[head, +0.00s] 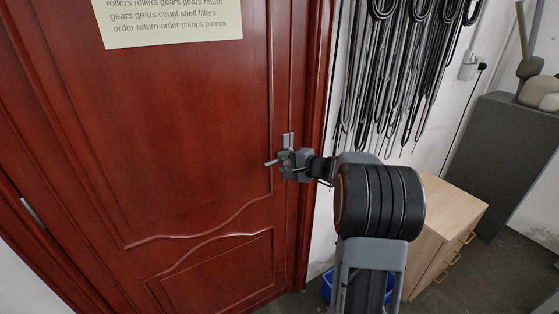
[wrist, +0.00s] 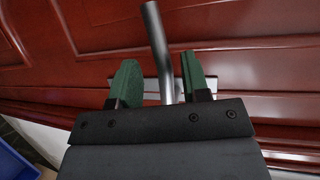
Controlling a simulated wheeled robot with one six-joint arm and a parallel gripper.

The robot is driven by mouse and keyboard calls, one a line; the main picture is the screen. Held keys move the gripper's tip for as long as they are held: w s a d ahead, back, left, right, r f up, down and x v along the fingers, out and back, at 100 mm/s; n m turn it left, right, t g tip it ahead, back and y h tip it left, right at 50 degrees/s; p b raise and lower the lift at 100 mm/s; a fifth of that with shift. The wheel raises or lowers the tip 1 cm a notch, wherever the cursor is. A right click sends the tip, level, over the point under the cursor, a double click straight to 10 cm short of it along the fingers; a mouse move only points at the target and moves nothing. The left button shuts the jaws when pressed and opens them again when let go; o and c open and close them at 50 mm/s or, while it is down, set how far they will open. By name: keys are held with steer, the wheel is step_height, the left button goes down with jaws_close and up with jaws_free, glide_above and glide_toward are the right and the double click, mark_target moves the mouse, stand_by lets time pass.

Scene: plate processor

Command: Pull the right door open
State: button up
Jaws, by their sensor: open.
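The red-brown wooden door (head: 180,130) fills the left of the head view and looks shut in its frame. Its metal lever handle (head: 271,163) sits near the right edge, on a grey plate (head: 288,140). My gripper (head: 285,162) is at the handle. In the wrist view the handle (wrist: 156,40) runs between the two green fingers of my gripper (wrist: 158,80). The fingers are open, with a visible gap on each side of the bar. The base of the handle is partly hidden by the gripper body.
A wooden drawer cabinet (head: 447,225) and a dark grey cabinet (head: 505,140) stand to the right. Black cables (head: 395,70) hang on the wall beside the door. A blue bin (head: 327,285) is on the floor behind my arm. A paper sign (head: 170,20) is on the door.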

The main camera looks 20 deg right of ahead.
steer(key=shift+x, duration=1.35)
steer(key=shift+c, duration=0.2)
jaws_close()
